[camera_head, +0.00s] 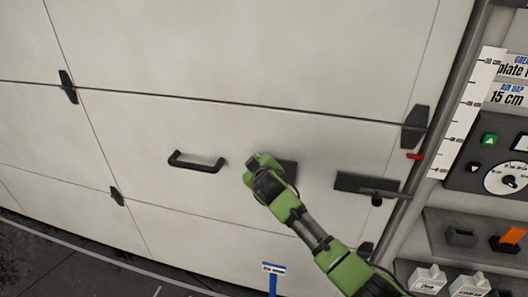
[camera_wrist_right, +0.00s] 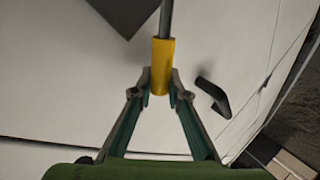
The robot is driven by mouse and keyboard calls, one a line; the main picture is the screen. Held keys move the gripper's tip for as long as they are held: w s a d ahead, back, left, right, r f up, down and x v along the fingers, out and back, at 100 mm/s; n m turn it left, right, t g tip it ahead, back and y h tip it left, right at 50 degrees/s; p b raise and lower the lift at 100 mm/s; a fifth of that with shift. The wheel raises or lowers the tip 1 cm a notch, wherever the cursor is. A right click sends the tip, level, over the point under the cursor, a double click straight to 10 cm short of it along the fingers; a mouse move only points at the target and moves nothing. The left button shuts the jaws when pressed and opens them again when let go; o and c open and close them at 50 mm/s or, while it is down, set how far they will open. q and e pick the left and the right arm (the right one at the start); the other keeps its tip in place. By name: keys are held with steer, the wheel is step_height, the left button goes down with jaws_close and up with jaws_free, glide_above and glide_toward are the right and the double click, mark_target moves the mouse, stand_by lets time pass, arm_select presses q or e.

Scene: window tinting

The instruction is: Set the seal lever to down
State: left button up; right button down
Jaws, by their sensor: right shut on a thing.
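The seal lever shows in the right wrist view as a grey rod with a yellow grip (camera_wrist_right: 161,68). The rod runs from the grip to the top edge of that view. My right gripper (camera_wrist_right: 160,85) is shut on the yellow grip, one finger on each side. In the head view my right gripper (camera_head: 253,163) is against the pale door, just left of a dark plate (camera_head: 288,170). There my gripper and arm hide the lever, so its angle cannot be told. My left gripper is in neither view.
A dark pull handle (camera_head: 197,162) is on the door (camera_head: 270,60) left of my gripper. A dark latch bar (camera_head: 350,183) is to the right. A ruler (camera_head: 468,112), control panel (camera_head: 475,150) and shelf stand at the right edge. A blue post (camera_head: 273,283) is below.

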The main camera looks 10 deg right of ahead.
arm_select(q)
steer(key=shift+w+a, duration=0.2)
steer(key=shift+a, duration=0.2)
arm_select(e)
steer(key=a+f+n, duration=0.1)
steer(key=f+n+g+h, duration=0.1)
steer(key=f, duration=0.1)
steer(key=w+a+f+h, duration=0.1)
steer(key=shift+a+f+n+g, duration=0.2)
steer(key=shift+a+n+g, duration=0.1)
steer(key=shift+n+g, duration=0.1)
steer(key=shift+f, duration=0.1)
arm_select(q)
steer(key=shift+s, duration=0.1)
arm_select(e)
steer(key=c, duration=1.9)
jaws_free()
steer(key=v, duration=1.2)
steer(key=shift+a+f, duration=0.1)
steer(key=shift+a, duration=0.15)
